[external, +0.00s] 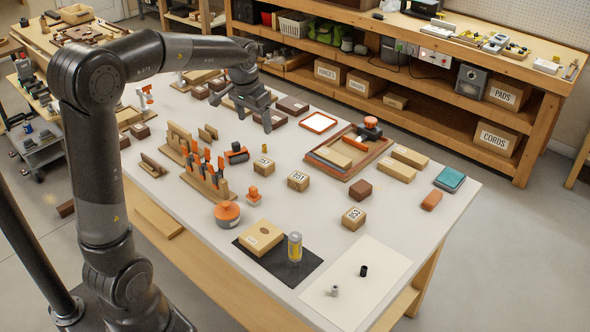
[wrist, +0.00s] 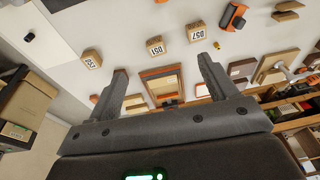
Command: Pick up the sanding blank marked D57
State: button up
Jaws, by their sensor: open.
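The sanding blank marked D57 (wrist: 196,32) is a small light-brown block with a white label on its face, at the top of the wrist view. In the external view the leftmost of three labelled blocks (external: 263,166) appears to be this one, standing on the table. Two similar blanks stand nearby: one that seems to read D51 (external: 298,181) and another (external: 354,218) with a mark hard to read. My gripper (external: 262,122) is open and empty, above the table and behind the blanks. Its two fingers show apart in the wrist view (wrist: 162,68).
An orange-and-black tool (external: 236,154) and a small orange-topped item (external: 254,195) lie close to the D57 blank. A wooden rack of orange-handled tools (external: 207,178) stands to its left. A wooden tray (external: 318,163) is to the right. Bare tabletop lies between the blanks.

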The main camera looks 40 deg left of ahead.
jog(key=w+a+f+g, duration=0.1)
jog(key=w+a+f, duration=0.5)
jog(key=w+f, duration=0.25)
jog(key=g, duration=0.1)
send_over(264, 162)
notch_tip(264, 162, down, 10)
jog(key=shift+h, duration=0.3)
jog(key=f, duration=0.5)
jog(key=shift+a+f, duration=0.3)
jog(key=shift+a, duration=0.1)
jog(key=f, duration=0.5)
jog(key=shift+d, duration=0.35)
jog(key=c, duration=1.1)
